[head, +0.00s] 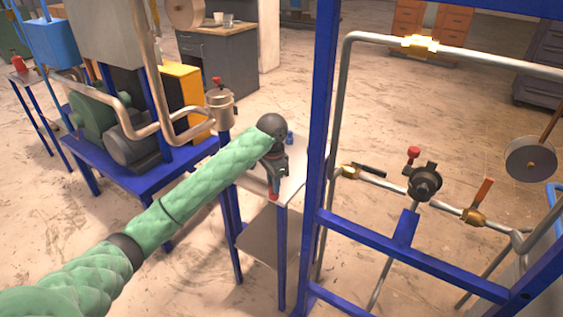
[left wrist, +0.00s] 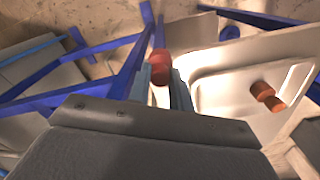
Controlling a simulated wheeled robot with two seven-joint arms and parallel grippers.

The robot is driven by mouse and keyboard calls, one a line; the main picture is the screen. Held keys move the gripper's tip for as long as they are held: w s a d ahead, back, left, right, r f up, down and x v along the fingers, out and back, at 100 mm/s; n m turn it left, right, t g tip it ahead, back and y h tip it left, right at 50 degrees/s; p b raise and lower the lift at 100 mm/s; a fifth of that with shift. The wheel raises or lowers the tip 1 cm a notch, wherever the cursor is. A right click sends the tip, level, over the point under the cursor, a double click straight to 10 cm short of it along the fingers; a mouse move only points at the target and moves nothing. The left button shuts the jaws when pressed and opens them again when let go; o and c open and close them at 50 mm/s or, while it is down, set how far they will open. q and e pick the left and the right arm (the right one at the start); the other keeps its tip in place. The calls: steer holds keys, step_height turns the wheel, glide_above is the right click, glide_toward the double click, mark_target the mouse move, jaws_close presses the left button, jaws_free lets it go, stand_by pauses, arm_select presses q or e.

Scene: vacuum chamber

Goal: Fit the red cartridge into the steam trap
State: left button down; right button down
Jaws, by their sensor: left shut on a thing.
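My left gripper (head: 274,188) is shut on the red cartridge (head: 274,196), at the near edge of a small pale-topped table. Only the cartridge's end shows below the fingers. In the left wrist view the red cartridge (left wrist: 160,64) sits between the fingertips of the left gripper (left wrist: 162,85). A dark round fitting (head: 424,182), which looks like the steam trap, sits on the pipe in the blue frame at right, well apart from my gripper. A red knob-like piece stands just above it. Its opening cannot be made out. My right gripper is out of view.
A blue frame post (head: 318,130) stands between my gripper and the dark fitting. An orange-handled valve (head: 479,205) and a black-handled valve (head: 362,170) flank the fitting. Pump machinery stands on a blue bench (head: 150,180) at left.

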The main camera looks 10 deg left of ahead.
arm_select(q)
steer(key=s+a+f+n, duration=0.1)
steer(key=s+f+n, duration=0.4)
steer(key=s+n, duration=0.4)
steer(key=s, duration=0.4)
steer(key=shift+s, duration=0.3)
steer(key=shift+s+a+f, duration=0.15)
steer(key=shift+a+f, duration=0.05)
steer(key=shift+a, duration=0.1)
